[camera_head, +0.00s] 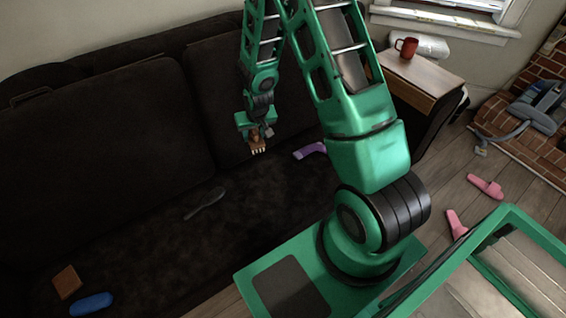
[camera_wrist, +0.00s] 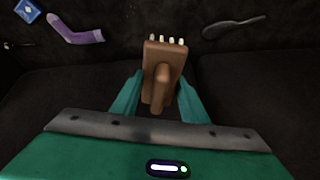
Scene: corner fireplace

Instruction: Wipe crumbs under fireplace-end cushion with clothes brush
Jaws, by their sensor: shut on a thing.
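My gripper (camera_head: 257,134) is shut on a brown wooden brush (camera_head: 257,147) with pale bristle tufts, and holds it above the dark sofa seat. In the wrist view the brush (camera_wrist: 164,72) sits between the green fingers (camera_wrist: 158,98), tufts toward the top of the picture. The fireplace-end back cushion (camera_head: 215,80) is behind my gripper, partly hidden by my arm. The seat (camera_head: 150,235) below looks dark and mottled. I cannot make out crumbs.
On the seat lie a dark long-handled brush (camera_head: 205,203), a purple sock (camera_head: 310,150), a brown block (camera_head: 67,282) and a blue case (camera_head: 91,304). A blue card (camera_wrist: 27,10) shows in the wrist view. A side table (camera_head: 425,78) holds a red mug (camera_head: 407,48). Pink slippers (camera_head: 486,187) lie on the floor.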

